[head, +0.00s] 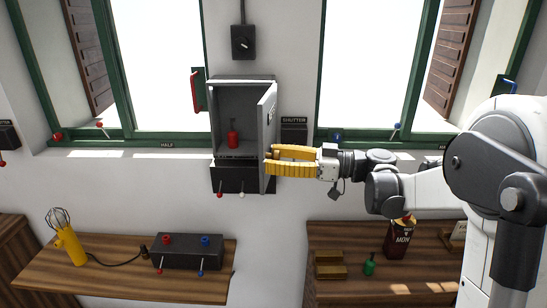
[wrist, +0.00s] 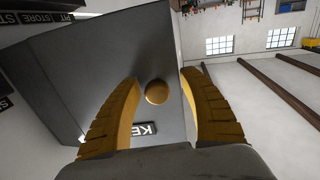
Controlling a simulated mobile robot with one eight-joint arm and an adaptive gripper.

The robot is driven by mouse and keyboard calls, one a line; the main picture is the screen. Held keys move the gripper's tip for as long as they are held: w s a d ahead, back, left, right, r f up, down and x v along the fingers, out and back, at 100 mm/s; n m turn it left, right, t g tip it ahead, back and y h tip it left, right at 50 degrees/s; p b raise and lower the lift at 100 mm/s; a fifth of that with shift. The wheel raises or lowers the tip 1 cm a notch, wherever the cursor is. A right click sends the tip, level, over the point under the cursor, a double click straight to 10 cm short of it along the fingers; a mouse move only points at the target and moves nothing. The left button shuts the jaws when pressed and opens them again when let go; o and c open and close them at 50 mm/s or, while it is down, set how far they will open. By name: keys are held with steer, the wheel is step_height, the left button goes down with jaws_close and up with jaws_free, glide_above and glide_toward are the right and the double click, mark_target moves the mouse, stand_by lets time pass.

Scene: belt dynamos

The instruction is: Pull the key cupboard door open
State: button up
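The grey key cupboard (head: 215,115) hangs on the wall between the windows. Its door (head: 267,118) stands swung well out on the right side, so the inside shows. A red object (head: 233,138) stands inside on the cupboard floor. My gripper (head: 270,159), with yellow fingers, is at the door's lower front part. In the wrist view my gripper (wrist: 160,77) has its fingers spread, one on each side of a round brass knob (wrist: 156,92) on the door (wrist: 105,60). Gaps show between knob and fingers. A partly hidden label (wrist: 145,129) reads "KE".
A dark box (head: 240,178) with small levers is below the cupboard. A "SHUTTER" box (head: 294,131) is right of the door, close behind my gripper.

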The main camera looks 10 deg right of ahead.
steer(key=shift+w+d, duration=0.1)
steer(key=shift+d+r, duration=0.1)
steer(key=shift+d, duration=0.15)
steer(key=v, duration=1.1)
steer(key=shift+s+d, duration=0.2)
